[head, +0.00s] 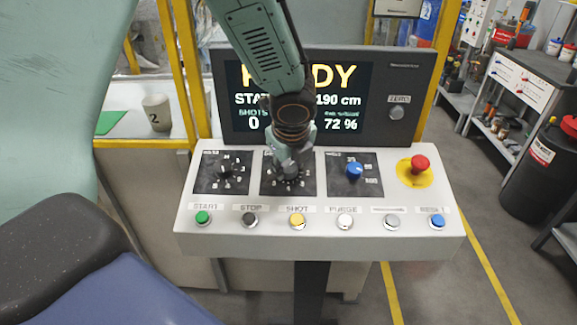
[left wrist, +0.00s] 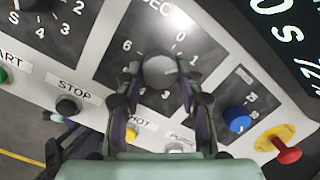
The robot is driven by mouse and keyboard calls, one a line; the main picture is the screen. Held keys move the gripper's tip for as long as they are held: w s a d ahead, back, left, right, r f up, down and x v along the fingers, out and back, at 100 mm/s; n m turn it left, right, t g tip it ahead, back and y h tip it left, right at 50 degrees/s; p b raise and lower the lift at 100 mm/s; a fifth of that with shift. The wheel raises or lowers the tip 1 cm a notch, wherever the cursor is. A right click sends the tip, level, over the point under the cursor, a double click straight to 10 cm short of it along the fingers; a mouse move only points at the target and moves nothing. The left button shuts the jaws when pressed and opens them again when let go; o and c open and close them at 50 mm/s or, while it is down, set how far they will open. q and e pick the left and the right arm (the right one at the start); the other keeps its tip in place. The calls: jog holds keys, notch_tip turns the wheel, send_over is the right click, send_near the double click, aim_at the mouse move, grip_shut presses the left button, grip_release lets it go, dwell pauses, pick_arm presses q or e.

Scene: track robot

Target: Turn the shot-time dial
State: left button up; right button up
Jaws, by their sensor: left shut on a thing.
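The shot-time dial is the grey knob (left wrist: 160,69) on the middle dark plate (left wrist: 125,58), whose lettering reads SEC with numbers around it. My left gripper (head: 290,168) comes down from above onto this plate in the head view and hides most of the knob. In the left wrist view its two fingers (left wrist: 160,75) stand on either side of the knob and are shut on it. Which number the knob points to cannot be told. My right gripper is not in view.
A black dial (head: 226,170) is on the left plate and a blue dial (head: 354,170) on the right plate. A red mushroom button (head: 420,164) stands at the panel's right. Several push buttons line the front edge. The screen (head: 340,100) stands behind my left arm.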

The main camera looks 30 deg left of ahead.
pick_arm(q)
jog(key=shift+n+g, duration=0.3)
jog(key=shift+n, duration=1.6)
jog(key=o, duration=1.2)
jog(key=shift+w, duration=0.1)
jog(key=v, duration=1.2)
jog(key=shift+d, duration=0.2)
jog(key=shift+f, duration=0.15)
